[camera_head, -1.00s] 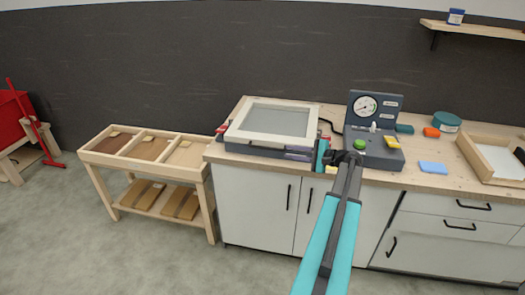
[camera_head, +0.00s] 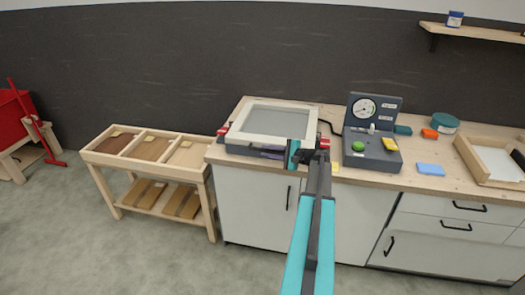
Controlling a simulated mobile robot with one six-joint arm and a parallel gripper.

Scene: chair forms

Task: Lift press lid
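The press (camera_head: 241,150) sits at the left end of the wooden worktop. Its lid (camera_head: 240,133), a pale frame around a grey panel, lies down flat. Red parts show at the press's left and right sides. My gripper (camera_head: 293,155) is at the front right corner of the press and covers part of its front edge. A teal finger shows there, but I cannot tell whether the fingers are apart or whether they touch the lid.
A control box (camera_head: 372,145) with a gauge and a green button stands right of the press. A blue sponge-like block (camera_head: 430,169), an orange block (camera_head: 430,133), a teal tin (camera_head: 445,122) and a wooden tray (camera_head: 467,153) lie further right.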

